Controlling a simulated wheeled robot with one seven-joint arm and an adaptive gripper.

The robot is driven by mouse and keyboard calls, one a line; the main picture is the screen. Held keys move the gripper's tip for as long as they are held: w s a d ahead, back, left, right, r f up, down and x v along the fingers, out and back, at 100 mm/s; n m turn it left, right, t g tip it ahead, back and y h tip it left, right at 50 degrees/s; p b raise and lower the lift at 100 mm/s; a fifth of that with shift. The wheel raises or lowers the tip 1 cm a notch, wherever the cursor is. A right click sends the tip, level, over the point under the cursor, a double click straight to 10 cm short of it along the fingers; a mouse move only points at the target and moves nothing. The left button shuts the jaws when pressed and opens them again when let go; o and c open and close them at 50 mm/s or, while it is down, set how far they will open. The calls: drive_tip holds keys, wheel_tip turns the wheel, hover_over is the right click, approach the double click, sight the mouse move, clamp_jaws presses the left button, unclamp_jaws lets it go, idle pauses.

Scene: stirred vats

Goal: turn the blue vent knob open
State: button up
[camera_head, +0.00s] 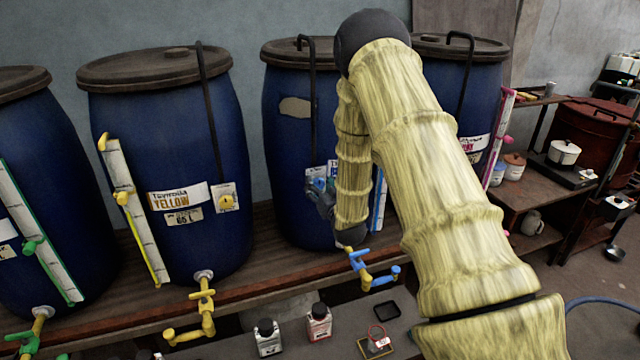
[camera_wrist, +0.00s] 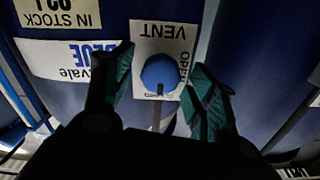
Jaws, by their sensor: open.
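The round blue vent knob (camera_wrist: 160,74) sits on a white plate (camera_wrist: 146,30) on the blue vat's wall. The plate reads VENT and OPEN, upside down in the wrist view. A dark mark on the knob points down in that view, while OPEN stands at its right. My gripper (camera_wrist: 158,62) is open, with one teal-padded finger on each side of the knob and gaps visible between. In the head view my gripper (camera_head: 322,190) is at the front of the middle vat (camera_head: 285,130), partly hidden by my arm; the knob is hard to make out there.
A blue tap (camera_head: 372,270) sticks out below my gripper. The yellow-labelled vat (camera_head: 170,120) with its yellow knob (camera_head: 226,202) stands to the left. Bottles (camera_head: 319,322) and a black tray (camera_head: 386,310) sit on the lower surface in front. Another vat (camera_head: 475,90) stands behind my arm.

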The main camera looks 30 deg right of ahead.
drive_tip(key=shift+w, duration=0.1)
drive_tip(key=shift+c, duration=0.2)
drive_tip(key=c, duration=1)
drive_tip(key=shift+f+b, duration=0.1)
drive_tip(key=shift+b, duration=0.25)
drive_tip(key=n+b, duration=0.2)
drive_tip(key=b, duration=0.1)
drive_tip(key=shift+f+n, duration=0.15)
drive_tip(key=shift+n, duration=0.25)
drive_tip(key=shift+a+n+b, duration=0.1)
drive_tip(key=shift+n+b, duration=7.4)
drive_tip(key=shift+b, duration=0.15)
drive_tip(key=shift+o, duration=0.2)
